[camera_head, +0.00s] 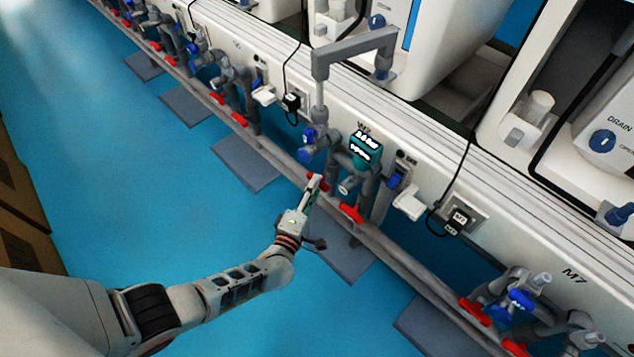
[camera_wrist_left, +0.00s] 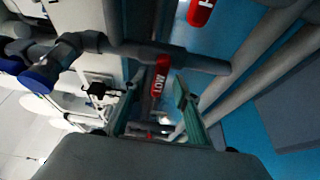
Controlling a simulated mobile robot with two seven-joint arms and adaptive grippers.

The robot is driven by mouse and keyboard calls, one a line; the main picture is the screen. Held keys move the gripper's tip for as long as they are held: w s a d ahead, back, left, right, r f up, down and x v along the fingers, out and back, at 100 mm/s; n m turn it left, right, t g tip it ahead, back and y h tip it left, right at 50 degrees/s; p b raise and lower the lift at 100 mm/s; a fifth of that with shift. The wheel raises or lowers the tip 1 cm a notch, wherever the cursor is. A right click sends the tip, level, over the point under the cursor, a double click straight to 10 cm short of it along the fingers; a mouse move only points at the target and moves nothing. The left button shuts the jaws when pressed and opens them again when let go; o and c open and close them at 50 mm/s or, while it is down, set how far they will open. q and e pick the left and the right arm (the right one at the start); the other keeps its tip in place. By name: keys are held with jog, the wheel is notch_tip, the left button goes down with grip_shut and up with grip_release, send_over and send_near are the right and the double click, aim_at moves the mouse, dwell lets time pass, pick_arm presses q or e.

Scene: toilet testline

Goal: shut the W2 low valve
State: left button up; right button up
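The W2 label (camera_head: 364,127) is on the white wall panel above a grey pipe assembly with a teal display (camera_head: 366,150). The red low valve handle (camera_head: 323,185) is on the low pipe; in the left wrist view it reads LOW (camera_wrist_left: 160,76). A second red handle (camera_head: 352,212), lettered with an H in the left wrist view (camera_wrist_left: 201,11), is to its right. My left gripper (camera_head: 314,184) is at the low handle and partly covers it. Its fingers (camera_wrist_left: 158,92) are apart, with the handle showing between and beyond them; contact cannot be told. My right gripper is out of view.
Grey pipes with more red and blue handles run along the wall on both sides. A blue valve knob (camera_head: 306,155) is just above my gripper. A black plug (camera_head: 458,222) and its cable are to the right. Blue floor (camera_head: 170,190) with grey plates (camera_head: 243,163) is open at left.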

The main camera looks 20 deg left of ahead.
pick_arm(q)
jog(key=shift+s+d, duration=0.1)
jog(key=shift+s, duration=2.5)
